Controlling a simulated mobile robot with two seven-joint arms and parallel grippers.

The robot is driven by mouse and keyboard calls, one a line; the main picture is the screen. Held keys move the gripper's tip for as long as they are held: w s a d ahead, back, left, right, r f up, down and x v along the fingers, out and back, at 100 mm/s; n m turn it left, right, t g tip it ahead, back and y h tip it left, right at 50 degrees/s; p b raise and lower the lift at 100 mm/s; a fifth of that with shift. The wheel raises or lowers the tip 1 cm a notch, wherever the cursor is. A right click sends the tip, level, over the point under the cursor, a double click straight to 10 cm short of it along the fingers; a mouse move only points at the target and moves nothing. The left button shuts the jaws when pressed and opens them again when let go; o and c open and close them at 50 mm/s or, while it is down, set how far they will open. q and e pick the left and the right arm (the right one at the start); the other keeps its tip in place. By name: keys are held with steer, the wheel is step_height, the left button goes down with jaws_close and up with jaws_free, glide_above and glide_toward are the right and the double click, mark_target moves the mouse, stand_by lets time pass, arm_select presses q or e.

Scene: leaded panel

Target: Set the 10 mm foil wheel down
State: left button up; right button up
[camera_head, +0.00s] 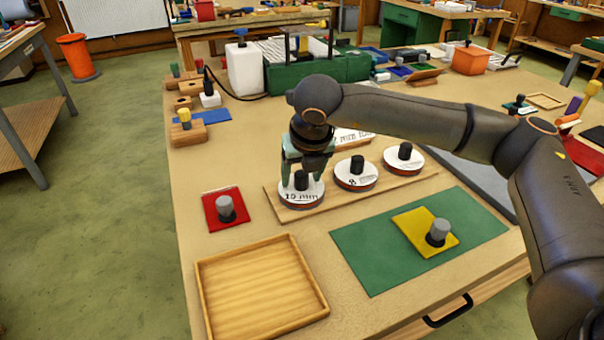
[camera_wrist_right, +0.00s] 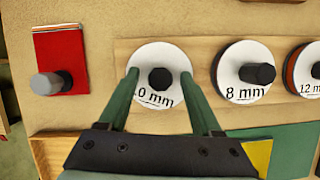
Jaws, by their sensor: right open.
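The 10 mm foil wheel (camera_head: 301,193), a white-topped disc with a black knob, sits at the left end of a wooden board (camera_head: 385,193). It also shows in the right wrist view (camera_wrist_right: 160,62). My right gripper (camera_head: 303,172) is over this wheel. Its two green fingers (camera_wrist_right: 161,75) are open on either side of the black knob, and I see a gap between each finger and the knob. The 8 mm wheel (camera_head: 355,176) and a third wheel (camera_head: 404,158) sit along the same board. The third reads 12 mm in the right wrist view (camera_wrist_right: 305,70). My left gripper does not show.
A red plate with a grey knob (camera_head: 224,208) lies left of the board. An empty wooden tray (camera_head: 208,300) is in front. A green mat (camera_head: 365,265) bears a yellow plate with a grey knob (camera_head: 412,235). Green machinery (camera_head: 290,85) and a white jug (camera_head: 245,70) stand behind.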

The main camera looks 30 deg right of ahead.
steer(key=shift+r, duration=0.25)
steer(key=v, duration=1.1)
steer(key=shift+r, duration=0.35)
steer(key=shift+s+a, duration=0.1)
steer(key=shift+a, duration=0.05)
